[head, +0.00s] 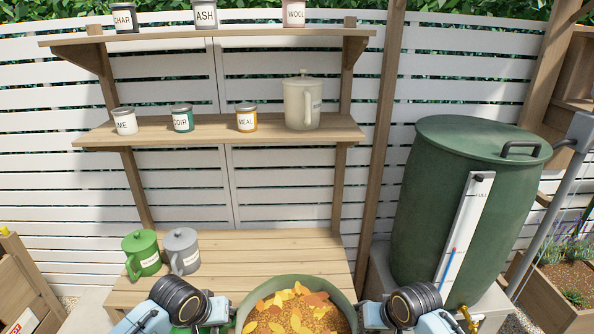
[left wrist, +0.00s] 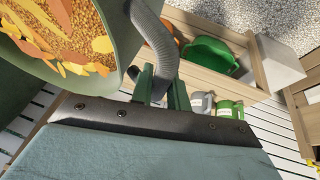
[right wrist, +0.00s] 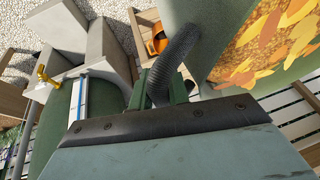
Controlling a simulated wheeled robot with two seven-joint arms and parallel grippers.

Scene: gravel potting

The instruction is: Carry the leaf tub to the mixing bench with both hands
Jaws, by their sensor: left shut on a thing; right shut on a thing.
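The leaf tub (head: 345,295) is a round green tub filled with orange and yellow leaves over brown grains. It is at the bottom middle of the head view, in front of the bench. My left gripper (head: 225,312) is shut on the tub's left handle, a dark ribbed loop that shows in the left wrist view (left wrist: 158,50). My right gripper (head: 368,312) is shut on the right handle, which shows in the right wrist view (right wrist: 172,65). The slatted wooden bench (head: 255,255) stands beyond the tub. The tub's underside is hidden in the head view.
A green jug (head: 141,254) and a grey jug (head: 182,252) stand at the bench's left end. Shelves (head: 200,130) with labelled jars and a cream jug (head: 301,104) rise behind. A large green water barrel (head: 440,210) stands right. The bench's middle and right are clear.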

